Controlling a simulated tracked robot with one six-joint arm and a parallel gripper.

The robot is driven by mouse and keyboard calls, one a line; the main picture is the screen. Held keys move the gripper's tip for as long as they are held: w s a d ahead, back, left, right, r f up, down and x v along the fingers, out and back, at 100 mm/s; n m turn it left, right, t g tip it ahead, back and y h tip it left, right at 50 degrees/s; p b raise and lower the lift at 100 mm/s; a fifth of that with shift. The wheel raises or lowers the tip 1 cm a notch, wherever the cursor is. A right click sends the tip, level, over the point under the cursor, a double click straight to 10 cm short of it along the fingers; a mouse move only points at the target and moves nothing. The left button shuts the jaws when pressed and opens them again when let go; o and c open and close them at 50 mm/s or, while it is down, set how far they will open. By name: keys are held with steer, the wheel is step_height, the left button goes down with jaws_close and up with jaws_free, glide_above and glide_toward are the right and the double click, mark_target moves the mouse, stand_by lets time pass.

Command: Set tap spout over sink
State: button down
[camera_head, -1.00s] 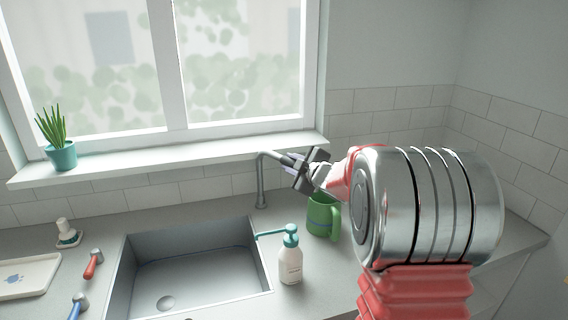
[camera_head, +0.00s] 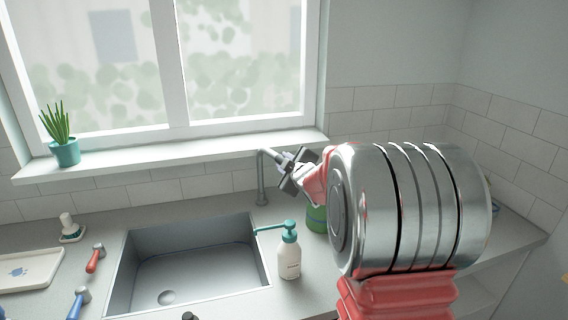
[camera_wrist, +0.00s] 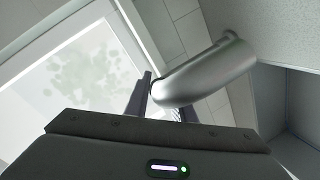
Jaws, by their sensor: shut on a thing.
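The grey metal tap spout (camera_head: 261,172) rises from the counter behind the sink's right back corner. Its upper part bends over to the right and ends at my gripper (camera_head: 287,160), which is shut on it. In the wrist view the bent spout (camera_wrist: 205,72) runs to between the fingers of my gripper (camera_wrist: 160,98). The grey sink (camera_head: 190,268) is sunk in the counter, with a round drain near its front left. The spout's end points away from the basin, to the right of it.
A white soap bottle with a teal pump (camera_head: 289,255) stands at the sink's right edge. A green mug (camera_head: 317,218) is behind my arm. A white tray (camera_head: 32,268) and red-handled (camera_head: 95,258) and blue-handled (camera_head: 79,303) taps or tools lie left. A plant (camera_head: 62,146) stands on the sill.

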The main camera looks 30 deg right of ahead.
steer(key=c, duration=1.8)
jaws_free()
steer(key=shift+w+a+r, duration=0.15)
steer(key=shift+a+r, duration=0.05)
steer(key=shift+o, duration=1.4)
steer(key=shift+d+f, duration=0.15)
steer(key=shift+s, duration=0.25)
steer(key=v, duration=1.3)
steer(key=shift+s, duration=0.3)
steer(key=shift+c, duration=0.5)
